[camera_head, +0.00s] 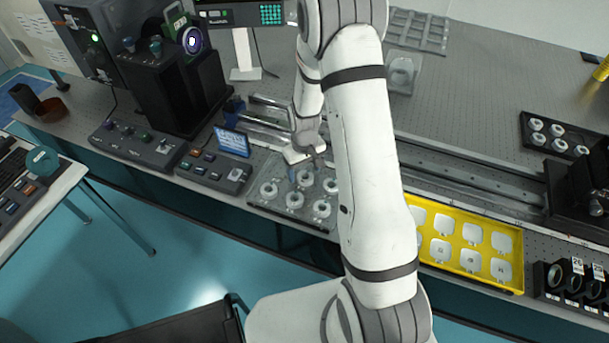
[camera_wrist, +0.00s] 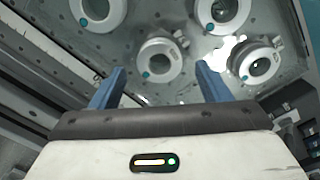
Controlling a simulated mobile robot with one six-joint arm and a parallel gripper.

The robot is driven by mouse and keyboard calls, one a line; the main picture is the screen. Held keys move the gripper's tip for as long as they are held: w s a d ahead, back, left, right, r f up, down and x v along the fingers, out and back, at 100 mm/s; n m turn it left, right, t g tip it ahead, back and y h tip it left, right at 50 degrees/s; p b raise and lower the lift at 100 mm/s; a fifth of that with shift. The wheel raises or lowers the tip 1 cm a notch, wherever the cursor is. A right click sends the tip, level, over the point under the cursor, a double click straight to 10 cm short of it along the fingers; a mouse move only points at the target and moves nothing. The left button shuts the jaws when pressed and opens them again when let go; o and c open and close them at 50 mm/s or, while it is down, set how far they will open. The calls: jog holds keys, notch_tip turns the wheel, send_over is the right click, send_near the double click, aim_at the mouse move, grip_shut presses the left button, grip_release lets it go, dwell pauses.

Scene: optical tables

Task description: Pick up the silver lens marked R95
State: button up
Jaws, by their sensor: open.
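Several silver-white ring-shaped lenses, each with a teal dot, sit on a clear tray (camera_head: 258,200) left of my arm in the head view. No R95 marking is legible, so I cannot tell which lens bears it. My gripper (camera_head: 305,170) points down over the back part of this tray. In the wrist view my gripper (camera_wrist: 160,72) has its two blue fingers apart and empty. One lens (camera_wrist: 175,67) appears between and beyond the fingertips. Another lens (camera_wrist: 250,53) lies to the right, with two more at the top. The gap in height is hard to judge.
A yellow tray (camera_head: 470,278) of pale square pieces lies right of my arm. A small blue screen (camera_head: 232,142) and control boxes (camera_head: 140,146) stand left of the clear tray. A metal rail (camera_head: 450,172) runs behind. A dark tray (camera_head: 530,145) with rings sits far right.

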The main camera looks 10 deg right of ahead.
jog(key=shift+f, duration=0.7)
jog(key=shift+c, duration=0.2)
jog(key=c, duration=1)
jog(key=shift+c, duration=0.2)
jog(key=shift+r, duration=0.1)
